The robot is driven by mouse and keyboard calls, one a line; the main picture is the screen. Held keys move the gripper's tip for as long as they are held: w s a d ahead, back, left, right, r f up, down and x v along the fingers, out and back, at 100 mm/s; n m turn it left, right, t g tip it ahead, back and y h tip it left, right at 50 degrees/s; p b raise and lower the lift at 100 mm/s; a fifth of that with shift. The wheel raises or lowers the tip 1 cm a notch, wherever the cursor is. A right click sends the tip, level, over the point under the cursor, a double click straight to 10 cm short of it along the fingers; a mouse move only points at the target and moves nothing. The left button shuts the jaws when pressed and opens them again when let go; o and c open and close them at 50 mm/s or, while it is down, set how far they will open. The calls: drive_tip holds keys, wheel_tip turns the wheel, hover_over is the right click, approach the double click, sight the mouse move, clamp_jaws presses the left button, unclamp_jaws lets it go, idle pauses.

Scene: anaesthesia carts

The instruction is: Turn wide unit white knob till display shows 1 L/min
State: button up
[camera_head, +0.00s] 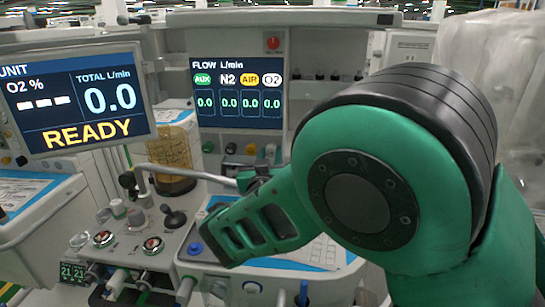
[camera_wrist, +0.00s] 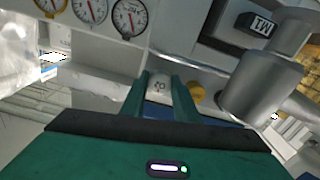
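The wide unit's flow display (camera_head: 239,96) reads 0.0 in all its columns: AUX, N2, AIR and O2. Below it is a row of knobs, with the white knob (camera_head: 270,151) at the right end beside a yellow knob (camera_head: 251,149). In the wrist view, my gripper (camera_wrist: 160,82) has its two green fingers apart, and the white knob (camera_wrist: 158,87) shows between their tips. I cannot tell whether the fingers touch it. The yellow knob (camera_wrist: 196,93) is just right of the fingers. My green arm fills the right of the head view.
A second unit's display (camera_head: 76,99) at the left reads READY and 0.0 total. A grey metal arm (camera_head: 190,174) crosses in front of the panel. Round gauges (camera_wrist: 129,17) and a thick grey cylinder (camera_wrist: 255,88) lie near the gripper.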

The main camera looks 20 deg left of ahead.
drive_tip(key=shift+n, duration=0.3)
drive_tip(key=n, duration=0.4)
drive_tip(key=shift+n, duration=2.2)
drive_tip(key=o, duration=1.1)
drive_tip(key=v, duration=1)
drive_tip(key=shift+s+d, duration=0.2)
drive_tip(key=shift+s, duration=0.15)
